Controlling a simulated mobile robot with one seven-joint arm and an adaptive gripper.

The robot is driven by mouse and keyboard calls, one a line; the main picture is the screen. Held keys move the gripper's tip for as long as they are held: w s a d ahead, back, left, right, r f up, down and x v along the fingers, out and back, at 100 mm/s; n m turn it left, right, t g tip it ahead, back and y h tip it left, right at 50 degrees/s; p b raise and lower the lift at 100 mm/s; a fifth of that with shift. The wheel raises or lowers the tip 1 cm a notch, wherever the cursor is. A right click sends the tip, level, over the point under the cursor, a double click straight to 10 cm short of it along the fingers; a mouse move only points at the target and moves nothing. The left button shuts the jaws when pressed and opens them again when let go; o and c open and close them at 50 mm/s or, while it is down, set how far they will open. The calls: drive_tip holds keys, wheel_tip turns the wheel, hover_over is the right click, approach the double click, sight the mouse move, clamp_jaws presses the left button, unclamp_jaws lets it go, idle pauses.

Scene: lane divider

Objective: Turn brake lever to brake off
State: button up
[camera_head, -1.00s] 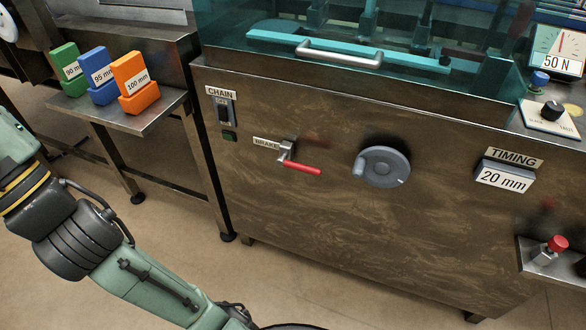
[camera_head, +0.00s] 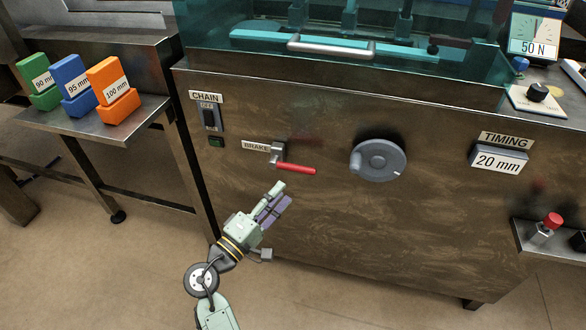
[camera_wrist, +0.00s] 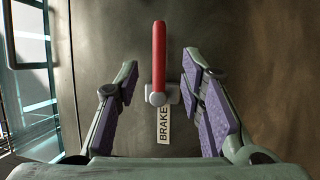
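The brake lever (camera_head: 296,169) has a red handle on a grey pivot and sits on the brown machine front, beside the BRAKE label (camera_head: 256,146). In the head view its handle points right, tilted slightly down. In the wrist view the red handle (camera_wrist: 159,55) stands upright in the picture, with the BRAKE label (camera_wrist: 163,126) below its pivot. My gripper (camera_head: 281,196) is just below the lever in the head view. In the wrist view my gripper (camera_wrist: 160,85) is open, its purple-padded fingers on either side of the lever's pivot, with clear gaps and no contact visible.
A grey handwheel (camera_head: 378,160) is to the lever's right. The CHAIN switch (camera_head: 209,118) is to its upper left. A steel side table (camera_head: 100,128) carries green, blue and orange blocks. A red button (camera_head: 553,220) sits on a shelf at lower right.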

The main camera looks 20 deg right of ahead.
sight(301, 166)
drive_tip(key=p+x, duration=0.2)
drive_tip(key=x, duration=0.7)
drive_tip(key=shift+w+d+r, duration=0.2)
drive_tip(key=shift+w, duration=0.05)
clamp_jaws()
idle(0.5)
